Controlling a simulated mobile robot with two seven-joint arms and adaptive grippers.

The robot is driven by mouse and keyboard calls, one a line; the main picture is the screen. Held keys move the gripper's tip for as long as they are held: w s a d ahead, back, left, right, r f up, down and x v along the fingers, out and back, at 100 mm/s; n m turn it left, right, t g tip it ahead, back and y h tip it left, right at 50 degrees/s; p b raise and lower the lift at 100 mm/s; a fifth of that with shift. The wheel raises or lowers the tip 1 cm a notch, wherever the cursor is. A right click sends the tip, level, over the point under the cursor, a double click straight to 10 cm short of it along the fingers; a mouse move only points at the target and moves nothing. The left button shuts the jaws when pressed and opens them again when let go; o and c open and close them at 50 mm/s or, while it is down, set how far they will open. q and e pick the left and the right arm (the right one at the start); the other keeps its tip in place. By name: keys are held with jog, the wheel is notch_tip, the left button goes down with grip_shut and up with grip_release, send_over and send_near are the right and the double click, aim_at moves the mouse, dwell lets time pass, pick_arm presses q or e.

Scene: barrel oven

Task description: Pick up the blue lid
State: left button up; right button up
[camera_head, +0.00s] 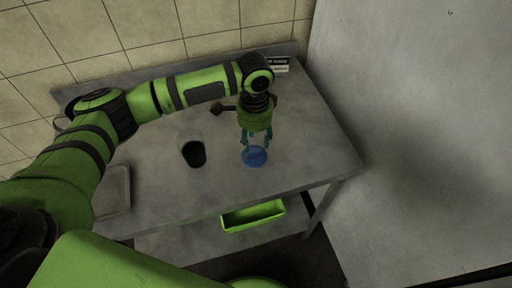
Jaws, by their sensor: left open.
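The blue lid (255,157) is a small round disc lying on the grey metal table (285,165). My left gripper (256,142) points down just behind and above the lid, with its teal fingers apart and nothing visible between them. Its fingertips appear very close to the lid's far edge; I cannot tell whether they touch it. My right gripper is not in view.
A black cup (193,153) stands left of the lid. A dark tool (223,109) lies behind it. A small box (277,65) sits at the back edge. A grey tray (112,190) is at left. A green bin (253,215) is on the lower shelf.

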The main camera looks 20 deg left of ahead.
aim_at(254, 153)
pick_arm(q)
jog(key=shift+s+f+p, duration=0.25)
jog(key=shift+f+p, duration=0.05)
jog(key=shift+f, duration=0.25)
jog(key=shift+s+f+p, duration=0.25)
jog(key=shift+f+p, duration=0.05)
jog(key=shift+f, duration=0.2)
jog(key=shift+w+f, duration=0.15)
jog(key=shift+f, duration=0.7)
jog(key=shift+w+f, duration=0.15)
jog(key=shift+f, duration=0.5)
jog(key=c, duration=0.6)
jog(key=shift+c, duration=1.2)
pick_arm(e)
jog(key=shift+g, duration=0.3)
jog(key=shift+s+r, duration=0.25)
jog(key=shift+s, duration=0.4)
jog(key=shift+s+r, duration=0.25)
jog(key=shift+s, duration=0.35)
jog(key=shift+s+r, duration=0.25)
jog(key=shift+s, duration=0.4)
